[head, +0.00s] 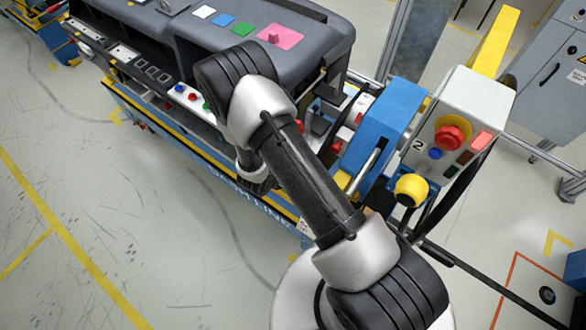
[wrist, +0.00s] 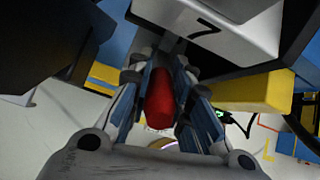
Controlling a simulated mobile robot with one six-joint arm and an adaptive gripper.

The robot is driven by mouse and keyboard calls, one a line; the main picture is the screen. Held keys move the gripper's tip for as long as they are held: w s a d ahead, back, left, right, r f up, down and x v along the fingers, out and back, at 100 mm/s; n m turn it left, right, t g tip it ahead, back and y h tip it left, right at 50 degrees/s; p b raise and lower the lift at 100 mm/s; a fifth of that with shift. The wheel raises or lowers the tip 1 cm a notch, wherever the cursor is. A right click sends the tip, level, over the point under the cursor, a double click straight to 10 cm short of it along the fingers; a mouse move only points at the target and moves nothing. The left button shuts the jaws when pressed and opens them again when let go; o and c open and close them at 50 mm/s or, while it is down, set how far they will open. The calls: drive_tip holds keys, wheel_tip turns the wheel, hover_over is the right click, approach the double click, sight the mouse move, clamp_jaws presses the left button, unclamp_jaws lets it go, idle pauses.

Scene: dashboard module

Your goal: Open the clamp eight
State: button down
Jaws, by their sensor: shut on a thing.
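In the wrist view my gripper (wrist: 163,75) is shut on a red handle (wrist: 159,100), with one finger on each side of it. The handle stands roughly lengthwise between the fingers. A white block (wrist: 215,25) marked 7 is just above and to the right of the handle. No number 8 is readable in either view, so I cannot tell whether the held handle is clamp eight. In the head view my arm crosses the middle and hides my gripper and the handle.
A yellow bar (wrist: 250,91) is close to the right of my fingers. In the head view the grey dashboard (head: 280,20) lies behind my arm. A white control box (head: 465,110) with a red button and a blue block (head: 384,120) stand right. Floor at left is clear.

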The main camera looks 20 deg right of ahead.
drive_tip(key=shift+w+d+r+y, duration=0.3)
drive_tip(key=shift+w+r, duration=0.05)
drive_tip(key=shift+g, duration=0.3)
drive_tip(key=c, duration=1.4)
unclamp_jaws()
drive_tip(key=shift+c, duration=0.2)
drive_tip(key=shift+f, duration=0.1)
drive_tip(key=shift+s, duration=0.1)
drive_tip(key=v, duration=1.2)
drive_tip(key=shift+d, duration=0.15)
drive_tip(key=shift+c, duration=0.5)
